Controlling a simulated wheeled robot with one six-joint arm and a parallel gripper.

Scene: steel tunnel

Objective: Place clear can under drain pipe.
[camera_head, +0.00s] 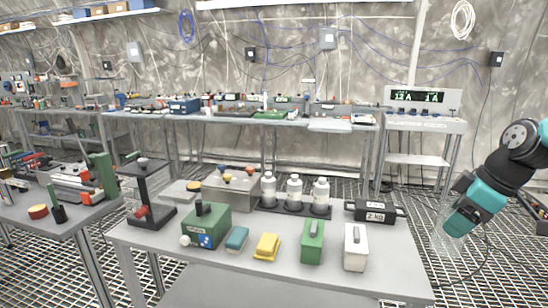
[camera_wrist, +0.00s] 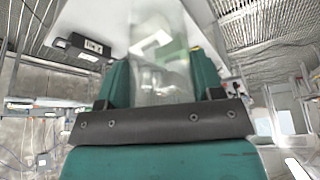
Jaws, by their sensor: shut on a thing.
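My gripper (camera_head: 455,226) is off the right end of the front table in the head view, pointing down and left. Its teal fingers also show in the wrist view (camera_wrist: 160,85), on either side of a see-through can. The clear can (camera_wrist: 158,35) is gripped between them and runs up to the top edge of that view. In the head view the clear can (camera_head: 443,240) is a faint outline beside the fingers, over the grated floor. I cannot make out a drain pipe in either view.
The front table (camera_head: 385,272) holds a green box (camera_head: 206,226), several white bottles (camera_head: 295,190), small coloured blocks and a black case (camera_head: 376,210). Long workbenches (camera_head: 250,119) and a display stand (camera_head: 424,124) are behind. The grated floor (camera_head: 500,262) at right looks open.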

